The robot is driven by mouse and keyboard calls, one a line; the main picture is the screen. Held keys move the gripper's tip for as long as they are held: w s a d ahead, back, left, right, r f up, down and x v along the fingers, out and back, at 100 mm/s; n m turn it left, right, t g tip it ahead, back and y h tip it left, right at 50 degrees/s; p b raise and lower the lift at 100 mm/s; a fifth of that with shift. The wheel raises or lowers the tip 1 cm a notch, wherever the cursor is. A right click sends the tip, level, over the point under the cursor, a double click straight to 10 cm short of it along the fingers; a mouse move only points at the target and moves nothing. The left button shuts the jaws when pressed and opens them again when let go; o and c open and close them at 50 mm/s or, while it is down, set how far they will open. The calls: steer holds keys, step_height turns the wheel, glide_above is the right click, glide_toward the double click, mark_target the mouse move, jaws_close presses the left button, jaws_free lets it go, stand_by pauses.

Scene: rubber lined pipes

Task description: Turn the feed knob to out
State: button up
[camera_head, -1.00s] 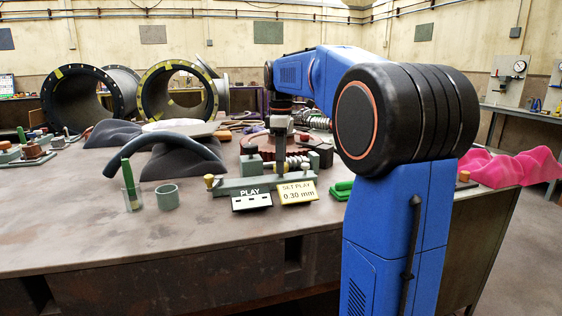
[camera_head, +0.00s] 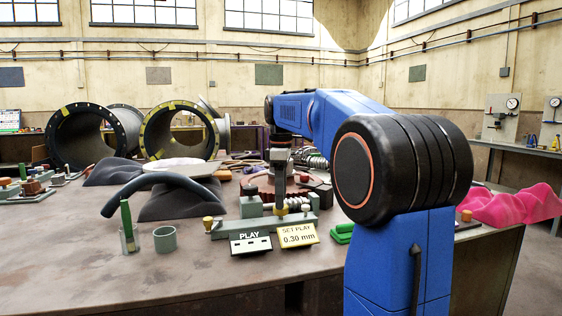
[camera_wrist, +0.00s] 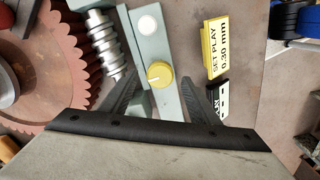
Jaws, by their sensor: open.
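A yellow knob (camera_wrist: 159,73) with a pale pointer line sits on a grey-green bar (camera_wrist: 166,98) in the wrist view. No label on this knob is readable, so I cannot tell if it is the feed knob. My gripper (camera_wrist: 163,80) is open, with one finger on each side of the knob. I cannot tell whether the fingers touch it. In the head view my gripper (camera_head: 281,210) points down over the grey-green fixture (camera_head: 232,229). Another yellow-orange knob (camera_head: 208,222) stands at the fixture's left end.
A yellow "SET PLAY 0.30 mm" sign (camera_head: 297,235) and a "PLAY" display (camera_head: 251,244) stand in front of the fixture. A silver worm screw (camera_wrist: 104,42) and a reddish toothed wheel (camera_wrist: 38,80) lie close by. A green cup (camera_head: 165,239) stands left.

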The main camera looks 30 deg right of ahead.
step_height(320, 180, up, 15)
stand_by(0.4)
steer(key=shift+s+f, duration=0.1)
steer(key=shift+s, duration=0.05)
stand_by(0.4)
